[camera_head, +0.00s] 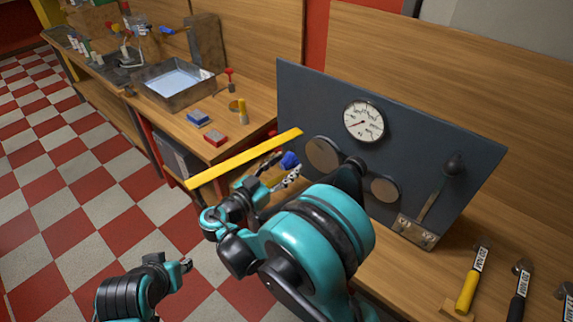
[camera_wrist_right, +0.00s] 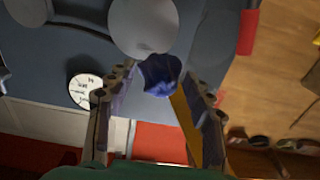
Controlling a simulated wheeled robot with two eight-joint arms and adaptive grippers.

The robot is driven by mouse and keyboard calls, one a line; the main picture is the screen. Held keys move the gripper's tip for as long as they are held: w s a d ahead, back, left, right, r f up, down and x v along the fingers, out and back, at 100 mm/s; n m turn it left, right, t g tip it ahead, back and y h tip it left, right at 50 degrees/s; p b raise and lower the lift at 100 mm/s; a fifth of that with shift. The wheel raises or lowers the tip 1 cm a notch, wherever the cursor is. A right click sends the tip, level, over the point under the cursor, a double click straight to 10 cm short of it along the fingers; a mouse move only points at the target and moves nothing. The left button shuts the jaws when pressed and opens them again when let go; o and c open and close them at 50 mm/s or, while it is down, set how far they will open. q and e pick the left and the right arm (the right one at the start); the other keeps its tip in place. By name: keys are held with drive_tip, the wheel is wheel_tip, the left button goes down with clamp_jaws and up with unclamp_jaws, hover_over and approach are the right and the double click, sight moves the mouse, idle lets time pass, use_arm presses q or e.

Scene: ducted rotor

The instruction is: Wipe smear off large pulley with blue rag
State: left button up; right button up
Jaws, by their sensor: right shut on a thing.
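The large pulley (camera_head: 321,155) is a brown-grey disc on the dark upright panel; it also fills the top middle of the wrist view (camera_wrist_right: 143,24). I cannot make out a smear on it. My right gripper (camera_head: 284,168) is shut on the crumpled blue rag (camera_head: 290,160), left of the large pulley in the head view. In the wrist view the rag (camera_wrist_right: 162,73) is between the fingertips and overlaps the pulley's lower edge; I cannot tell if they touch. My left gripper (camera_head: 185,265) is low in the head view, away from the panel; its jaws are unclear.
The panel (camera_head: 440,140) also carries a gauge (camera_head: 364,121), a small pulley (camera_head: 385,189) and a lever (camera_head: 437,195). A yellow bar (camera_head: 240,160) runs close to my right gripper. Tools with yellow (camera_head: 467,292) and black handles lie at right. A metal tray (camera_head: 172,84) stands on the left bench.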

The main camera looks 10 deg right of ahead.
sight(323, 149)
idle(0.3)
drive_tip(key=x, duration=0.7)
drive_tip(key=shift+b, duration=0.4)
drive_tip(key=shift+x, duration=1.05)
idle(0.5)
drive_tip(key=shift+s, duration=0.1)
drive_tip(key=shift+s+d+b, duration=0.2)
drive_tip(key=shift+s+d, duration=0.4)
drive_tip(key=shift+s, duration=0.15)
drive_tip(key=shift+s+d+b, duration=0.15)
drive_tip(key=shift+s+d, duration=0.4)
drive_tip(key=shift+s, duration=0.2)
drive_tip(key=shift+d, duration=0.1)
drive_tip(key=w+a, duration=0.2)
drive_tip(key=w, duration=0.1)
drive_tip(key=shift+w+a, duration=0.1)
drive_tip(key=shift+a, duration=0.15)
